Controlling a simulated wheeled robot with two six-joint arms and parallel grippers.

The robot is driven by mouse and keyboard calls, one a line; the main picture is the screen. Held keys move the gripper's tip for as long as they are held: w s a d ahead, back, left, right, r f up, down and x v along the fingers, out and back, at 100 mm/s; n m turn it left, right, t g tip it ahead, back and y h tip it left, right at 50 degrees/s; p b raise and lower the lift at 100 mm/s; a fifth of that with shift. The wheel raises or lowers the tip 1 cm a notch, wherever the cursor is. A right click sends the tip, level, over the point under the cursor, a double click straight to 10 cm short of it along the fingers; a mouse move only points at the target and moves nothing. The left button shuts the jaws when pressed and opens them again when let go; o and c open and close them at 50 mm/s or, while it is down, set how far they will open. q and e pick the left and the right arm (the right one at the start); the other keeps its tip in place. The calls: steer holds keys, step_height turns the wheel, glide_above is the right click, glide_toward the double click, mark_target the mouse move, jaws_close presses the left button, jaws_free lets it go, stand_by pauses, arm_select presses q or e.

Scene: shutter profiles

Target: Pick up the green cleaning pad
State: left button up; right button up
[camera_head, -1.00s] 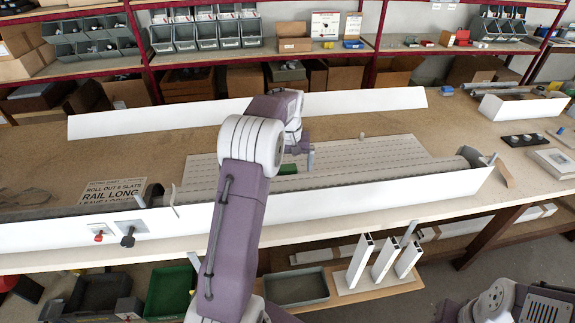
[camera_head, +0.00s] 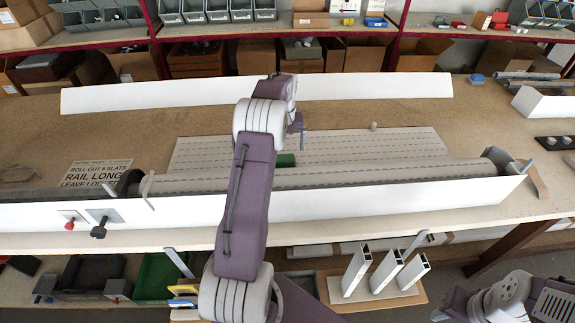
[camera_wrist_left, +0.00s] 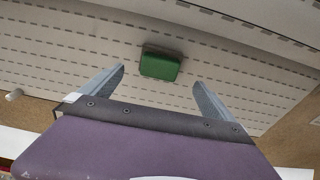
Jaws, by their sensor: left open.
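The green cleaning pad (camera_head: 286,160) lies on the pale slatted shutter sheet (camera_head: 390,146), partly hidden by my left arm in the head view. In the left wrist view the green cleaning pad (camera_wrist_left: 160,64) shows whole, a dark green block beyond the fingertips and roughly centred between them. My left gripper (camera_wrist_left: 160,80) is open and empty, with its two grey fingers apart and not touching the pad. In the head view my left gripper (camera_head: 303,137) hangs over the sheet close to the pad, its fingers partly hidden by the wrist.
A long white rail (camera_head: 400,202) runs along the front of the bench, with a rolled shutter (camera_head: 370,172) behind it. Another white profile (camera_head: 200,94) lies at the back. Bare bench (camera_head: 110,125) shows at left.

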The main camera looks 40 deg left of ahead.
mark_target(284, 158)
arm_select(q)
steer(key=f, duration=0.3)
steer(key=shift+w+a+f+p, duration=0.1)
steer(key=shift+w+p, duration=0.25)
steer(key=shift+w, duration=0.05)
steer(key=shift+s+f, duration=0.2)
steer(key=shift+f, duration=0.1)
steer(key=f, duration=0.3)
steer(key=f+p, duration=0.1)
steer(key=f, duration=0.1)
steer(key=shift+w+a+f, duration=0.15)
steer(key=shift+w+a, duration=0.2)
steer(key=shift+a, duration=0.05)
steer(key=shift+c, duration=0.3)
steer(key=c, duration=1.3)
steer(key=shift+o, duration=0.2)
step_height(284, 158, up, 10)
steer(key=shift+r+b, duration=0.1)
steer(key=shift+b, duration=0.25)
